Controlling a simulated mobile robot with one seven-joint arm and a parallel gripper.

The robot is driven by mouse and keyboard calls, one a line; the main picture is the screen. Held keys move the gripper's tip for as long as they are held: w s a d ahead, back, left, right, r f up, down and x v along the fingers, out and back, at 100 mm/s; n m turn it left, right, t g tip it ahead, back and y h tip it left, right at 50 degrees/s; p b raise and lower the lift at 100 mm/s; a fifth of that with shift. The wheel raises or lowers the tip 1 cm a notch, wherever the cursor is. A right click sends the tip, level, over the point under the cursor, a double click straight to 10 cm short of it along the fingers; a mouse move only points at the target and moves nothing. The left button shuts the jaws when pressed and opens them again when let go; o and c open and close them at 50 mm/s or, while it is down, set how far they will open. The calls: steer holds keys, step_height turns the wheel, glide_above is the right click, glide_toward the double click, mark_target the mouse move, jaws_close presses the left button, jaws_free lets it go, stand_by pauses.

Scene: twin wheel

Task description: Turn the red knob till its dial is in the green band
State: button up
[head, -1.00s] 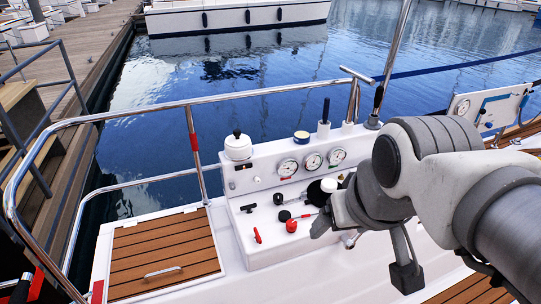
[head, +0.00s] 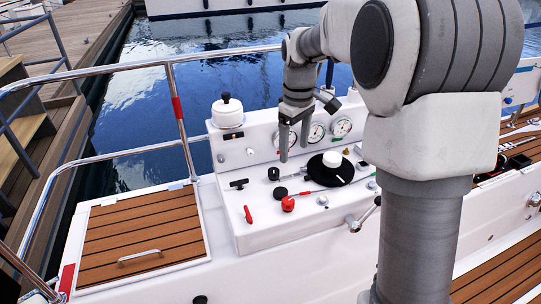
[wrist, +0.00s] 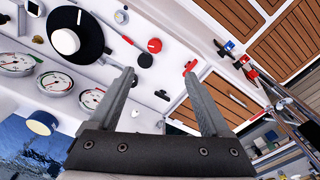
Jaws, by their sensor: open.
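The red knob (head: 288,203) is a small round knob on the white console's sloped top, beside a black knob (head: 281,191). It also shows in the wrist view (wrist: 154,45), beyond the fingertips and between their lines. Three round dials (head: 316,133) sit on the upright panel behind; the left one is partly hidden by my gripper. In the wrist view the dials (wrist: 53,83) are at left, and their needles are too small to read surely. My gripper (head: 294,153) is open and empty, fingers pointing down, above and behind the red knob, apart from it.
A white knob on a black disc (head: 332,160) stands right of the fingers. A red lever (head: 248,214) and a black T-handle (head: 238,184) lie left. A white pot (head: 227,111) stands on the ledge. A steel rail (head: 130,68) runs behind; a wooden hatch (head: 140,235) is at left.

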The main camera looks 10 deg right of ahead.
glide_above(288, 201)
step_height(288, 201, down, 4)
steer(key=shift+n+g, duration=0.3)
steer(key=shift+n, duration=0.1)
step_height(288, 201, down, 17)
steer(key=b, duration=0.5)
steer(key=shift+f+b, duration=0.15)
steer(key=shift+b, duration=0.15)
jaws_close()
